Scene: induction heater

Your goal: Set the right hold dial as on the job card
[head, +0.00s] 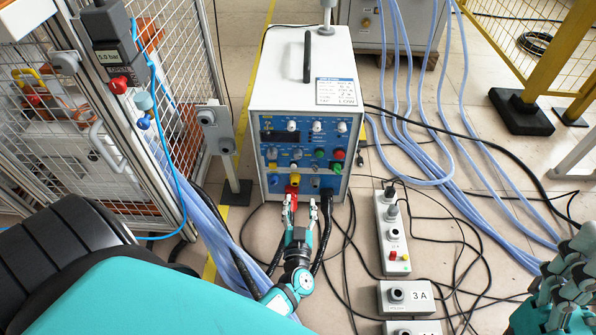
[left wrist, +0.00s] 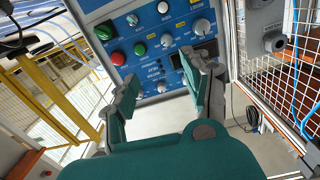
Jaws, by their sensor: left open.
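The induction heater (head: 276,80) is a white box with a blue front panel (head: 280,140). Several pale dials, such as one at the top right (head: 341,127), are on the panel; I cannot read their labels or tell which is the right hold dial. The job card (head: 336,91) lies on the heater's top; I can read only "LOW" on it. My left gripper (head: 300,203) is open and empty before the panel's lower part. In the left wrist view its fingers (left wrist: 167,78) are apart, with dials beyond. My right gripper (head: 564,288) is at the lower right, partly cut off.
A red connector (head: 292,190) and thick black cables are at the panel's bottom. A mesh cage (head: 178,80) stands left, with a grey post (head: 229,160) beside the heater. Grey control boxes (head: 394,235) and loose cables lie right. A yellow frame (head: 548,60) stands at the far right.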

